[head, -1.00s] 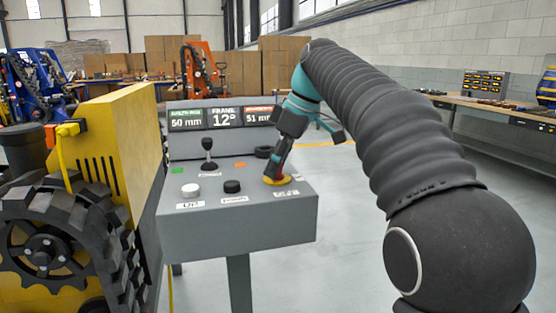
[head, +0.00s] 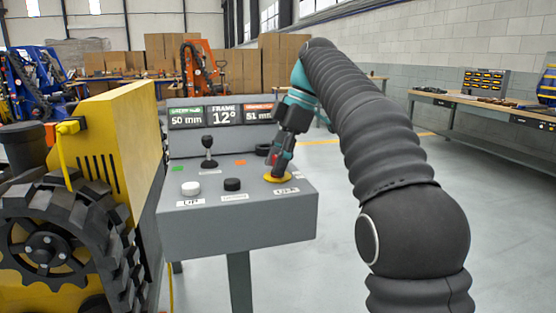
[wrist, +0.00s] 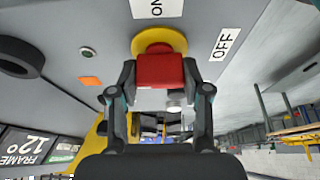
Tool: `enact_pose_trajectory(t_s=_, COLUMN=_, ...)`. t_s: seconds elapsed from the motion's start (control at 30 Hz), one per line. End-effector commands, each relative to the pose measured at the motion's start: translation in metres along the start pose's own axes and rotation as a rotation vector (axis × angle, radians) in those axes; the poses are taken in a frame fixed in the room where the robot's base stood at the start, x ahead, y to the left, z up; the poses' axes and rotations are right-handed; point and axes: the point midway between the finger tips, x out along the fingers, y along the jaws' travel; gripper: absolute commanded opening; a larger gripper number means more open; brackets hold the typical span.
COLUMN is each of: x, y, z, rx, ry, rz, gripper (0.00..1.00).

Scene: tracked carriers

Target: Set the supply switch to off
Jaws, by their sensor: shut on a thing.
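The supply switch is a red handle (wrist: 160,70) on a round yellow plate (wrist: 158,38), set in the top of a grey console. The plate also shows at the console's right in the head view (head: 270,179). An ON label (wrist: 152,8) and an OFF label (wrist: 226,43) lie beside the plate. My gripper (head: 281,166) reaches down to the switch. In the wrist view its fingers (wrist: 159,74) are shut on the red handle, one on each side. The fingers partly cover the handle in the head view, and I cannot tell which label it points to.
The grey console (head: 240,236) also carries a black lever (head: 208,150), a white button (head: 190,188), a black button (head: 232,184) and a display (head: 222,116). A yellow tracked machine (head: 120,130) stands close on the left.

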Motion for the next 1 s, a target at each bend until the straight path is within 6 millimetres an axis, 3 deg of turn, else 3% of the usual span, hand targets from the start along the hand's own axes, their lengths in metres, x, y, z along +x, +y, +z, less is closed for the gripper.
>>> enact_pose_trajectory(t_s=0.37, x=-0.001, y=0.001, z=0.000, rx=-0.002, ry=-0.001, rz=0.005, gripper=0.13)
enact_pose_trajectory(t_s=0.4, x=-0.001, y=0.001, z=0.000, rx=-0.002, ry=-0.001, rz=0.005, gripper=0.58)
enact_pose_trajectory(t_s=0.47, x=-0.001, y=0.001, z=0.000, rx=-0.002, ry=-0.001, rz=0.005, gripper=0.73)
enact_pose_trajectory(t_s=0.8, x=-0.002, y=0.000, z=0.001, rx=0.006, ry=0.002, rz=0.007, gripper=0.73)
enact_pose_trajectory(t_s=1.0, x=-0.019, y=-0.013, z=0.027, rx=0.164, ry=0.024, rz=0.094, gripper=0.73)
